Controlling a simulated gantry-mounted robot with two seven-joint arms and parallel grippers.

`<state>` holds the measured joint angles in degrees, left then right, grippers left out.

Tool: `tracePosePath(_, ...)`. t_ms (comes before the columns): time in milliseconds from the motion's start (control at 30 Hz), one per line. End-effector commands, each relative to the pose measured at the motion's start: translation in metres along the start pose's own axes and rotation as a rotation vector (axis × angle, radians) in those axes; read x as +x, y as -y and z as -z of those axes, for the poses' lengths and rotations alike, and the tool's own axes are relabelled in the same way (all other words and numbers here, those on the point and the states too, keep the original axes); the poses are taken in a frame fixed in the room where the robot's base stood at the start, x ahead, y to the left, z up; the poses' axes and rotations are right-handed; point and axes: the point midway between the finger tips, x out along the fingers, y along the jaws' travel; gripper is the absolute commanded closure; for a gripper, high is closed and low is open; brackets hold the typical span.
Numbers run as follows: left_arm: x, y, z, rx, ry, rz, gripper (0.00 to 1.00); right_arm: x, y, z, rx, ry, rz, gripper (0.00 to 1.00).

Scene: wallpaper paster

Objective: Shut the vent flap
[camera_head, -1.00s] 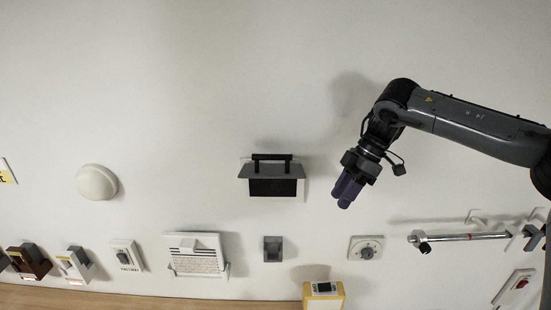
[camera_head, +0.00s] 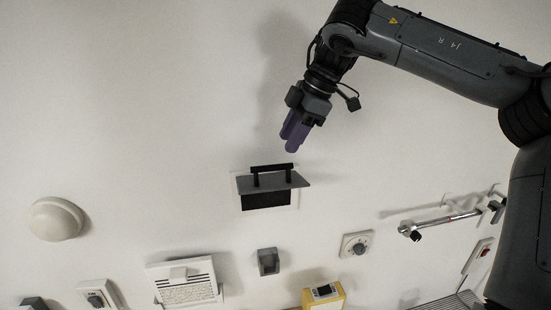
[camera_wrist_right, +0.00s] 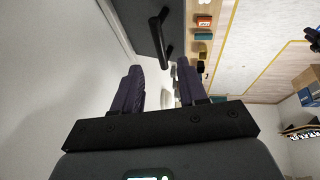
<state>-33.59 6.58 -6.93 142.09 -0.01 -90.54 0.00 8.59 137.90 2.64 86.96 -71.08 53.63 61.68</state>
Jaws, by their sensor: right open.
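The vent flap (camera_head: 272,182) is a grey panel with a black bar handle (camera_head: 271,168) on top, set in a white frame on the wall. It juts out from the wall, and the dark opening (camera_head: 266,200) shows below it. In the right wrist view the flap (camera_wrist_right: 146,22) and its handle (camera_wrist_right: 162,36) appear at the top, beyond the fingers. My right gripper (camera_head: 293,148) has purple fingers and is just above the handle, apart from it. In the right wrist view the gripper (camera_wrist_right: 160,82) is open with nothing between its fingers. My left gripper is not in view.
Below the flap on the wall are a small grey switch (camera_head: 268,262), a white louvred panel (camera_head: 186,284), a dial (camera_head: 357,244) and a yellow box (camera_head: 323,295). A metal bar (camera_head: 440,222) is at the right. A round white dome (camera_head: 56,219) is at the left. The upper left wall is clear.

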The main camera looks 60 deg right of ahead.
Motion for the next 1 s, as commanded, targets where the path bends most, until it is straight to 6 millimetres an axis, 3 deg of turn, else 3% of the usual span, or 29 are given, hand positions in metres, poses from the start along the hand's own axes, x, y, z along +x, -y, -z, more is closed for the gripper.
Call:
tracePosePath(200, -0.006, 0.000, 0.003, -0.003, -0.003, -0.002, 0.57, 0.036, 0.001, 0.001, -0.002, -0.001, 0.004, 0.58)
tracePosePath(400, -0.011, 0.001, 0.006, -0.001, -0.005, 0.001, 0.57, 0.058, 0.000, 0.001, -0.001, -0.001, 0.001, 0.58)
tracePosePath(867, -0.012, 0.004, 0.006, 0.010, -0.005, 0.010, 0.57, 0.070, 0.000, 0.000, 0.000, -0.001, 0.000, 0.58)
tracePosePath(1000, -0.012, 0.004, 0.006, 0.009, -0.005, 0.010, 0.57, 0.069, 0.000, 0.000, 0.000, -0.001, 0.000, 0.76)
